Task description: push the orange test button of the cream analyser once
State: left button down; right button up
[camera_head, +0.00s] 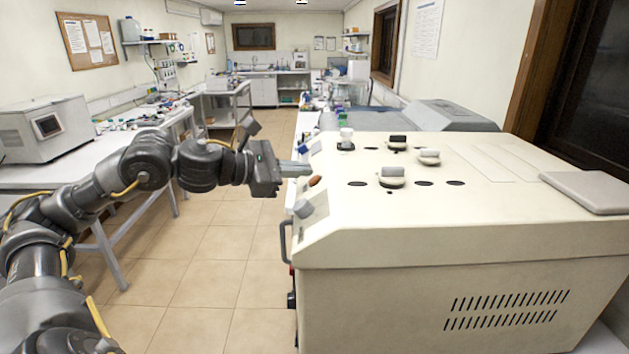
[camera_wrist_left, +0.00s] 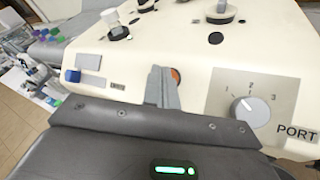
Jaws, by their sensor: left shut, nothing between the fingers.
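The cream analyser (camera_head: 470,215) fills the right of the head view, its sloped front panel facing left. The orange test button (camera_head: 315,181) sits on that panel. My left gripper (camera_head: 306,170) is shut and empty, its fingertips right beside the button in the head view. In the left wrist view the shut fingers (camera_wrist_left: 164,84) partly cover the orange button (camera_wrist_left: 175,76), with only its right part showing. I cannot tell whether the fingertips touch it. My right gripper is in neither view.
A grey rotary knob marked 1, 2, 3 (camera_wrist_left: 250,111) is right of the button in the wrist view, and a blue knob (camera_wrist_left: 73,76) is to the left. A handle (camera_head: 284,243) sticks out from the analyser's front. The tiled floor (camera_head: 215,265) is open.

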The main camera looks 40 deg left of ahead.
pick_arm(q)
jog(key=shift+s+r, duration=0.1)
jog(key=shift+r, duration=0.05)
jog(key=shift+a, duration=0.1)
jog(key=shift+s+a+r+b, duration=0.3)
jog(key=shift+a+r, duration=0.1)
jog(key=shift+r, duration=0.3)
jog(key=shift+s+a+r+b, duration=0.25)
jog(key=shift+a+r, duration=0.1)
jog(key=shift+r, duration=0.3)
jog(key=shift+s+a+r+b, duration=0.2)
jog(key=shift+s+a+r, duration=0.15)
jog(key=shift+r, duration=0.35)
